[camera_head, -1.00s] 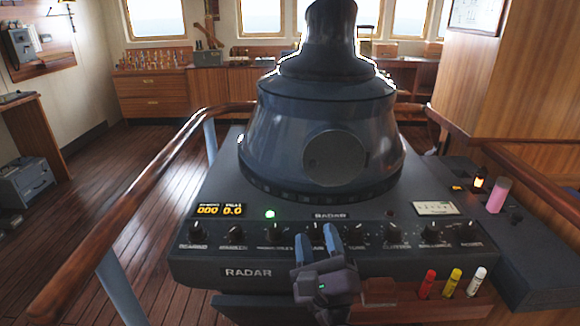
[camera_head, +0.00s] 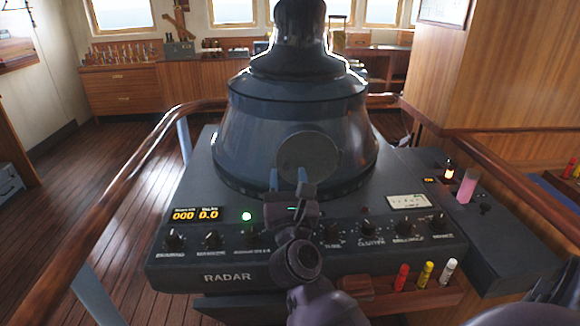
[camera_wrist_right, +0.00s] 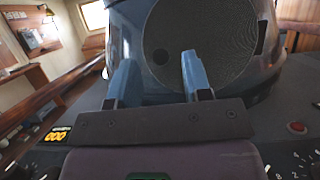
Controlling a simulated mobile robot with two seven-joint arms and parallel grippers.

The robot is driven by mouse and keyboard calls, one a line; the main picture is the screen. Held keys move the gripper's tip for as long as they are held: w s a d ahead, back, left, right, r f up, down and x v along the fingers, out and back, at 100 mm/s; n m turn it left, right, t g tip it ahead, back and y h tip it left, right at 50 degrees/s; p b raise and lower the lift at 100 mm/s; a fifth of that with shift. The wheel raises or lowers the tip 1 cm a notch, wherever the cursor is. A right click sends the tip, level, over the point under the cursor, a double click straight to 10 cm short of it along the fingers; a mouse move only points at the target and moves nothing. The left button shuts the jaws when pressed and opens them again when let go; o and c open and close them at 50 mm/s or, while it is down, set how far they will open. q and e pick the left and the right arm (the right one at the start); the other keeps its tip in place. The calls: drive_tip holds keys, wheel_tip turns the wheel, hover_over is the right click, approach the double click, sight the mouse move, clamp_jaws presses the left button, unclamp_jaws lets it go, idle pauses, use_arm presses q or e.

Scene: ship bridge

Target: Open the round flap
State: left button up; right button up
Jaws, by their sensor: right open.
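The round flap (camera_head: 309,156) is a dark grey disc on the front of the blue-grey radar housing (camera_head: 250,130). It lies flat against the housing and looks closed. In the right wrist view the flap (camera_wrist_right: 208,45) is large, with a small dark round spot at its lower left. My right gripper (camera_head: 287,178) is open and empty in front of the flap's lower edge. Its two blue fingers also show in the right wrist view (camera_wrist_right: 158,75), apart, pointing at the flap. I cannot tell whether a fingertip touches it. My left gripper is not in view.
The radar console (camera_head: 300,250) has knobs, a lit display (camera_head: 196,215) and a green light below the housing. A pink cylinder (camera_head: 467,186) and a small lamp stand at its right. Red, yellow and white markers (camera_head: 425,274) sit in front. A wooden handrail (camera_head: 120,185) curves round the left.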

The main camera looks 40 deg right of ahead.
drive_tip(key=shift+x, duration=1)
drive_tip(key=shift+f, duration=0.1)
clamp_jaws()
